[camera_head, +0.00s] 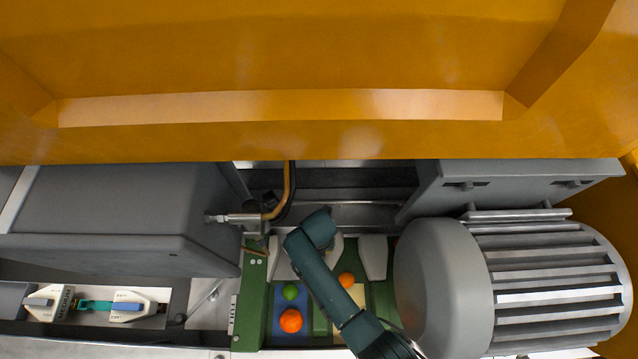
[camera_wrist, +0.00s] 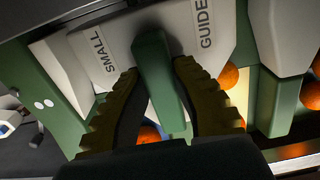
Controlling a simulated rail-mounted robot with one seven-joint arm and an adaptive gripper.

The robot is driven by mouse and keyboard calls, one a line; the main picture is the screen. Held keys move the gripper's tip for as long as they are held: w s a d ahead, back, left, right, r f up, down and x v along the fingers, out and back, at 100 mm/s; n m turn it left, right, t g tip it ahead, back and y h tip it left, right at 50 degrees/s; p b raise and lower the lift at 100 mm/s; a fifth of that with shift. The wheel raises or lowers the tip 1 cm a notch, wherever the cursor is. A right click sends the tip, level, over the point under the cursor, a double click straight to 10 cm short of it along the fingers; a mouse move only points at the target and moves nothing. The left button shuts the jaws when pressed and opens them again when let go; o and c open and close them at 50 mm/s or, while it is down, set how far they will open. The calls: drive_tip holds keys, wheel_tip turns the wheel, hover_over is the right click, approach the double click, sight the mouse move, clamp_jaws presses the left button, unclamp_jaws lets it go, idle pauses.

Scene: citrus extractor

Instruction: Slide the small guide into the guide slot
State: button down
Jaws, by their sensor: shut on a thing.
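The small guide (camera_wrist: 90,60) is a pale block lettered "SMALL GUIDE" with a green bar-shaped handle (camera_wrist: 158,85) across its middle. My gripper (camera_wrist: 158,70) has its two ridged yellow-brown fingers on either side of that handle and is shut on it. The block is in or just above the green frame, beside the frame's left wall (camera_wrist: 47,85); I cannot tell how far it is seated. The guide slot itself is hidden by the block. In the head view, my arm covers the gripper, and the green frame (camera_head: 249,300) shows around it.
Another pale guide (camera_wrist: 280,35) stands to the right. A large grey motor (camera_head: 445,285) stands close on the right, a grey housing (camera_head: 120,220) on the left. A tray with labelled white pieces (camera_head: 135,303) is lower left.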

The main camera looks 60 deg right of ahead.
drive_tip(key=shift+f+b, duration=1.75)
drive_tip(key=shift+f, duration=0.55)
drive_tip(key=c, duration=0.9)
unclamp_jaws()
drive_tip(key=shift+c, duration=0.2)
wheel_tip(320, 180, up, 12)
drive_tip(key=shift+r, duration=0.1)
